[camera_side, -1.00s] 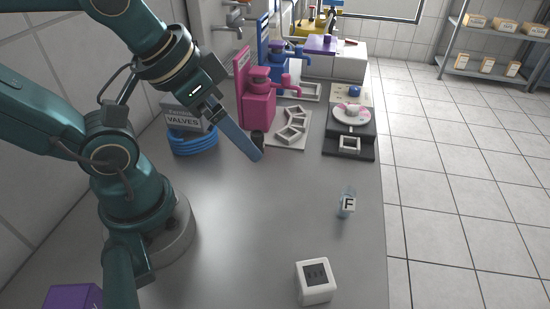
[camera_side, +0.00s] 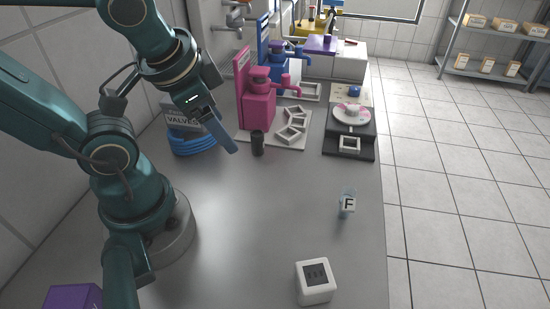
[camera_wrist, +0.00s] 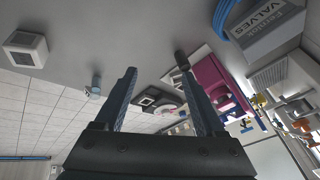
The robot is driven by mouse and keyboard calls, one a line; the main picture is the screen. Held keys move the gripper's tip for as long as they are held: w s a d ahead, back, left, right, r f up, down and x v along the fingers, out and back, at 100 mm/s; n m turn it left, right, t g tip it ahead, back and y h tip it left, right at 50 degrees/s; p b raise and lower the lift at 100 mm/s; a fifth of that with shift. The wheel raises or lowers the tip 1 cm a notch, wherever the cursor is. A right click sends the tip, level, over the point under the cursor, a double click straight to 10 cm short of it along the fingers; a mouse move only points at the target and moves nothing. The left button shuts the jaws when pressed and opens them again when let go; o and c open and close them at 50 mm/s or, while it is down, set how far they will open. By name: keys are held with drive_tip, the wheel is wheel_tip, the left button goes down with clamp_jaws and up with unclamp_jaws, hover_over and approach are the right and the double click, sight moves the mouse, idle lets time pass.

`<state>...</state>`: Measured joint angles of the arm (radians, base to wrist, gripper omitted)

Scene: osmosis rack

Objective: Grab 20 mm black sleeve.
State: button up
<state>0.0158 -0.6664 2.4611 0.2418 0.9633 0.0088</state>
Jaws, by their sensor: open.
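The black sleeve (camera_side: 257,143) is a small dark upright cylinder on the grey bench, in front of the pink device. My gripper (camera_side: 230,146) is open and empty, to the left of the sleeve in the side view and apart from it as far as I can tell. In the wrist view the sleeve (camera_wrist: 182,59) shows beyond the tip of the right finger, outside the gap between the fingers. The wrist view shows my gripper (camera_wrist: 158,80) with its two fingers wide apart.
The pink device (camera_side: 258,100) stands behind the sleeve on a pale board with white blocks (camera_side: 291,135). Blue coiled hose (camera_side: 193,143) and a grey valves box lie to the left. A white cube (camera_side: 315,281) and a small F-marked item (camera_side: 347,204) stand at front right. The middle bench is clear.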

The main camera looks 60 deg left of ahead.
drive_tip(key=a+f+m+g+y, duration=0.3)
drive_tip(key=a+m+y, duration=0.1)
drive_tip(key=a+m, duration=0.15)
drive_tip(key=m+t+y, duration=0.3)
drive_tip(key=m+y, duration=0.2)
drive_tip(key=m, duration=0.6)
hover_over(257, 145)
drive_tip(key=s, duration=0.2)
wheel_tip(257, 145, down, 4)
drive_tip(key=f+m, duration=0.1)
drive_tip(key=d+f+m+t, duration=0.1)
drive_tip(key=f+m, duration=0.1)
drive_tip(key=w+d+f+m+t, duration=0.1)
drive_tip(key=f+m, duration=0.1)
drive_tip(key=shift+d+m, duration=0.2)
drive_tip(key=shift+m, duration=0.05)
drive_tip(key=shift+s+f+m+y, duration=0.25)
drive_tip(key=shift+f+m+y, duration=0.05)
drive_tip(key=shift+f, duration=0.15)
drive_tip(key=shift+x, duration=2.4)
drive_tip(key=shift+w+d, duration=0.1)
drive_tip(key=shift+c, duration=0.4)
clamp_jaws()
